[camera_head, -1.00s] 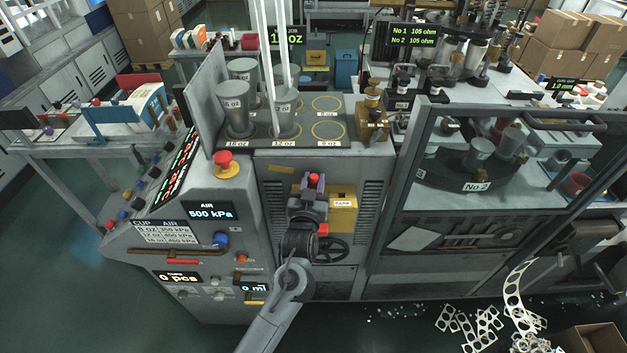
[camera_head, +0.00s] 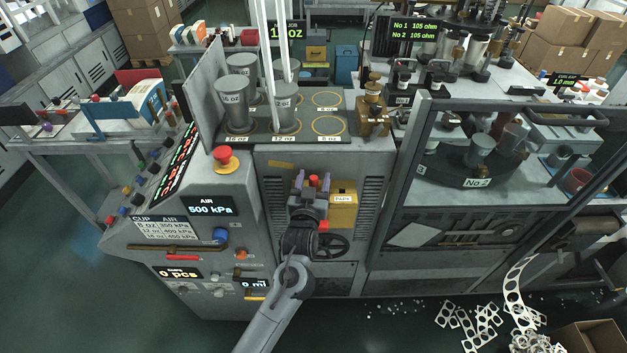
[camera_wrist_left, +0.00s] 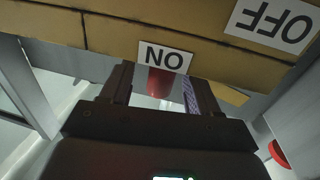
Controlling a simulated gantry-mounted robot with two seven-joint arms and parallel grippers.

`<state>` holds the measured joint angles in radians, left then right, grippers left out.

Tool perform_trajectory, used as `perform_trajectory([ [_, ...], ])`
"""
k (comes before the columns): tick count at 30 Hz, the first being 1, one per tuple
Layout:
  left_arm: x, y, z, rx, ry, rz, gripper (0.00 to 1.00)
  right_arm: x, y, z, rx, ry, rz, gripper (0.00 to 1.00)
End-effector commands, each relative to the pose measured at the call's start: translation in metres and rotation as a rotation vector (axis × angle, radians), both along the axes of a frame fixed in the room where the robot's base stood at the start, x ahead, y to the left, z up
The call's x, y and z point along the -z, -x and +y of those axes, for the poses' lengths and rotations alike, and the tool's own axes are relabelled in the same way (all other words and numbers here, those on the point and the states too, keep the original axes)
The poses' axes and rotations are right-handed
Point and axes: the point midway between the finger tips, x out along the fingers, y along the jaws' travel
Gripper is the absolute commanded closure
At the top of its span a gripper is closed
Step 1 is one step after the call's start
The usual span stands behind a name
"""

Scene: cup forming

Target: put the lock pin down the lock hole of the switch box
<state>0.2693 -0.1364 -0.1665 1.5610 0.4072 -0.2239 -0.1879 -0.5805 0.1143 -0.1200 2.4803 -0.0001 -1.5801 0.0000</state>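The yellow switch box (camera_head: 343,214) is on the front of the grey machine. It shows close up in the left wrist view (camera_wrist_left: 110,35), with an ON plate and an OFF plate. My left gripper (camera_head: 312,180) is in front of the box, its two purplish fingers apart. A red upright piece (camera_head: 313,181) stands between them; in the left wrist view this red piece (camera_wrist_left: 160,82) shows below the ON plate with gaps beside it. I cannot tell whether it is the lock pin or a switch handle. The lock hole cannot be made out. My right gripper is not in view.
A black handwheel (camera_head: 332,244) is just below the box. A red mushroom button (camera_head: 225,157) is to the left. Metal cups (camera_head: 284,112) and a brass fitting (camera_head: 372,115) stand on the machine top above. The floor in front is mostly clear, with scraps at right.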

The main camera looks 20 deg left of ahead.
Motion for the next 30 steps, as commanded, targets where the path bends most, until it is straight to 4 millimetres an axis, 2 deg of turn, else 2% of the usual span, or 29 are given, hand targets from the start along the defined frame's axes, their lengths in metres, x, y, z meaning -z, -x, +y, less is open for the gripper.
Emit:
perform_trajectory([
  [6, 0.0, 0.002, 0.0, 0.0, 0.0, 0.001, 0.39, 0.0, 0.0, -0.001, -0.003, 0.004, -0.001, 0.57],
  [10, 0.001, 0.011, -0.003, 0.001, 0.0, 0.001, 0.39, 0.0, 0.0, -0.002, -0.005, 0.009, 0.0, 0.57],
  [24, 0.001, 0.085, -0.017, 0.0, 0.001, 0.002, 0.39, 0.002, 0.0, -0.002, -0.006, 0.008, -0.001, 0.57],
  [30, 0.001, 0.102, -0.021, 0.0, 0.0, 0.001, 0.39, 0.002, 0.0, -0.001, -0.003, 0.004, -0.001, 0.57],
])
